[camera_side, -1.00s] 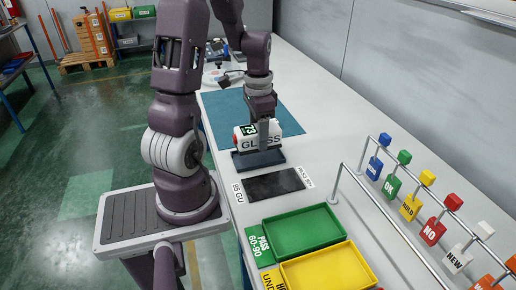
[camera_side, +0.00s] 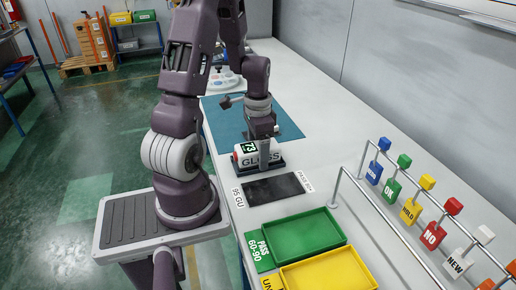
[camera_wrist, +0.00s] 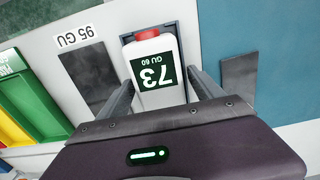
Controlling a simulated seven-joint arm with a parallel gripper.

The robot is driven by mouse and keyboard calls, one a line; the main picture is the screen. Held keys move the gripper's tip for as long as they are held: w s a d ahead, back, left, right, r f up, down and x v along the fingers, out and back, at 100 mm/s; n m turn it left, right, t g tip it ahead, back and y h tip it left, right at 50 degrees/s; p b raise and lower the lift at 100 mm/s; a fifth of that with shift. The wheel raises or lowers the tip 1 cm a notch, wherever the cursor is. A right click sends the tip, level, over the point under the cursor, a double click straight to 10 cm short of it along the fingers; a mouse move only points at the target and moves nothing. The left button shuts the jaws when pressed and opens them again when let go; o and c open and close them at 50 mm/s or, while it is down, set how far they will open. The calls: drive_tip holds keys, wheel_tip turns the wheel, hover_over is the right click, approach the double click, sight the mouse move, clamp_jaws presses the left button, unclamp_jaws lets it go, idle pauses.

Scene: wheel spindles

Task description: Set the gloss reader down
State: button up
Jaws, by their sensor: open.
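The gloss reader (camera_side: 246,158) is a white device with a red end and a dark display reading 73. It sits level in a dark cradle (camera_side: 272,167) on the bench, behind the black tile. In the wrist view the reader (camera_wrist: 158,97) lies between the two fingers, with the cradle's rim (camera_wrist: 127,39) around its red end. My gripper (camera_side: 264,163) is open and low around the reader, one finger on each side. A finger hides part of the reader's lettering in the side view.
The black tile (camera_side: 272,190), labelled 95 GU, lies in front. Green (camera_side: 301,233) and yellow (camera_side: 330,272) trays stand nearer the camera. A rail with coloured tags (camera_side: 411,208) runs along the right.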

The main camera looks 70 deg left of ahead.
wheel_tip(320, 180, up, 12)
drive_tip(key=d+r+t+y, duration=0.1)
drive_tip(key=d+r, duration=0.2)
drive_tip(key=d, duration=0.3)
drive_tip(key=d+r+t, duration=0.1)
drive_tip(key=d+r, duration=0.3)
drive_tip(key=d, duration=0.2)
drive_tip(key=s+d+r+t+h, duration=0.1)
drive_tip(key=s+d+r+t, duration=0.1)
drive_tip(key=s+d, duration=0.4)
drive_tip(key=d+t, duration=0.1)
drive_tip(key=d, duration=0.2)
drive_tip(key=shift+d+r+t, duration=0.15)
drive_tip(key=shift+d+t, duration=0.15)
drive_tip(key=shift+d, duration=0.05)
